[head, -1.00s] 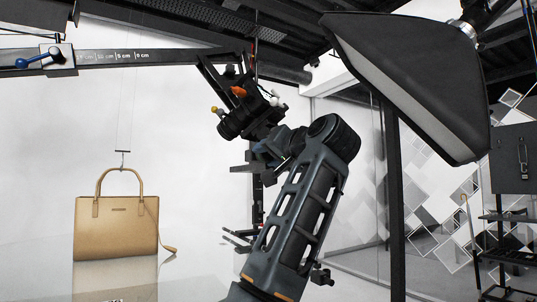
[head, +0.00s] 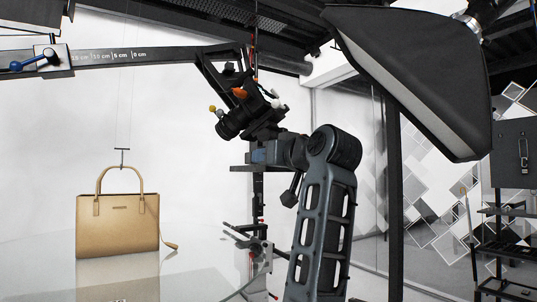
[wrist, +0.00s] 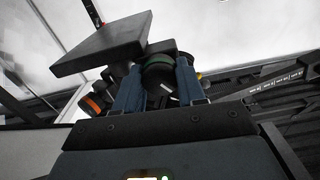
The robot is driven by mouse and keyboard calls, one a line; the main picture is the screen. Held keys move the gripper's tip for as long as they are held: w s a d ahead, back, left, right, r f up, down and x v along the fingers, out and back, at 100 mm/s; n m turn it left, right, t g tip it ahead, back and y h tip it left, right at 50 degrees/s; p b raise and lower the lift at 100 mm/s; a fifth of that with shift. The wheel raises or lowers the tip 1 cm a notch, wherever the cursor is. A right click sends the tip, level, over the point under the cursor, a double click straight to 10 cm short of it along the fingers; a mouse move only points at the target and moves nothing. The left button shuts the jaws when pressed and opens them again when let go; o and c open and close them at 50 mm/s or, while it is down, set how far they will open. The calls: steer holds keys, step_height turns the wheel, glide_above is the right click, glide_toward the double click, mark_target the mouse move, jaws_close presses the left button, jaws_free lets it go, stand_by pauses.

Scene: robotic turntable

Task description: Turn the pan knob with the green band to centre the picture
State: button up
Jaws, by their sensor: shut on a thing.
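The pan knob (wrist: 160,70) is dark and round, with a green band around its rim and a white line on its face. In the wrist view it sits between the two blue fingers of my gripper (wrist: 159,88), which is shut on it. In the head view my gripper (head: 264,152) is just below the camera (head: 243,116), and the knob cannot be made out there. The camera hangs under the overhead arm, with orange, yellow and white knobs on its mount. A tan handbag (head: 117,228) hangs at the left.
A dark flat plate (wrist: 100,45) juts out close beside the fingers in the wrist view. The overhead arm (head: 110,57) with a scale runs to the left. A large softbox (head: 420,85) hangs at the upper right. Dark shelving (head: 505,250) stands at the far right.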

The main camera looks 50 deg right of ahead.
stand_by(0.3)
steer(key=o, duration=1.1)
steer(key=shift+c, duration=0.2)
steer(key=shift+s, duration=0.1)
steer(key=v, duration=0.7)
steer(key=shift+s, duration=0.3)
steer(key=shift+a, duration=0.15)
